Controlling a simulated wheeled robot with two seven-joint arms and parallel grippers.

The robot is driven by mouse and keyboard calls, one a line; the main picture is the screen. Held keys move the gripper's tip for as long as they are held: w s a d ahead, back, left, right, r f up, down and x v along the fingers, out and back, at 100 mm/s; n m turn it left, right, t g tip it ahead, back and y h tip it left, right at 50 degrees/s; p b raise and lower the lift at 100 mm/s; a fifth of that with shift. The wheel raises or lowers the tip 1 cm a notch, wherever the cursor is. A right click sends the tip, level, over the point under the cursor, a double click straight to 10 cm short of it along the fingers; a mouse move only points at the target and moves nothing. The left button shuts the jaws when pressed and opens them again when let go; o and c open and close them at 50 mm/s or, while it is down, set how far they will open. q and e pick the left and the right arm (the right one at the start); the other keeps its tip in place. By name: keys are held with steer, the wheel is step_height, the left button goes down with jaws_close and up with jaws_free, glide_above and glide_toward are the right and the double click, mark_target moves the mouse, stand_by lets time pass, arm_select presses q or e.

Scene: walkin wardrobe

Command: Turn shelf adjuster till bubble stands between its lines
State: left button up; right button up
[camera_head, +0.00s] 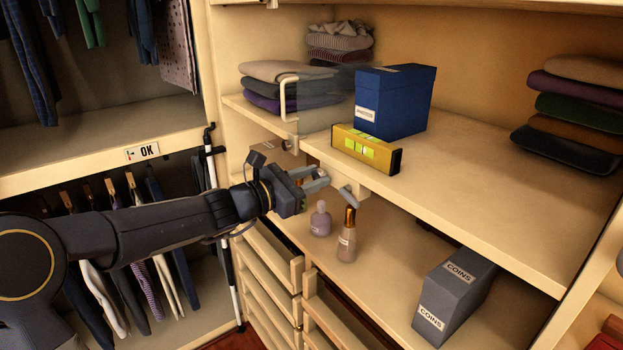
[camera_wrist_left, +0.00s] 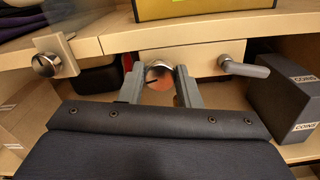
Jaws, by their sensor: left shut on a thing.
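A yellow spirit level (camera_head: 389,160) with bright green windows lies on the shelf's front edge; its bubble and lines are too small to read. Below the edge is a cream adjuster block (camera_head: 373,183), also in the left wrist view (camera_wrist_left: 208,58). A round metallic knob (camera_wrist_left: 158,75) sits on its front, and a grey lever (camera_wrist_left: 245,69) sticks out at its right. My left gripper (camera_head: 325,178) reaches in from the left, level with the block. In the left wrist view its fingers (camera_wrist_left: 160,85) are shut on the round knob, one at each side. My right gripper is out of view.
A blue box (camera_head: 394,103) stands behind the level. A clear panel with a handle (camera_head: 288,97) is left of it. Two bottles (camera_head: 347,240) and a grey coins box (camera_head: 455,292) stand on the lower shelf. Another knob (camera_wrist_left: 47,65) is left of my gripper.

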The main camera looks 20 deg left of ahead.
arm_select(q)
steer(key=m+b, duration=0.5)
steer(key=b, duration=0.2)
steer(key=shift+f, duration=0.1)
steer(key=o, duration=1)
steer(key=shift+s, duration=0.15)
steer(key=b+v, duration=0.1)
steer(key=v, duration=0.6)
steer(key=shift+s+a, duration=0.25)
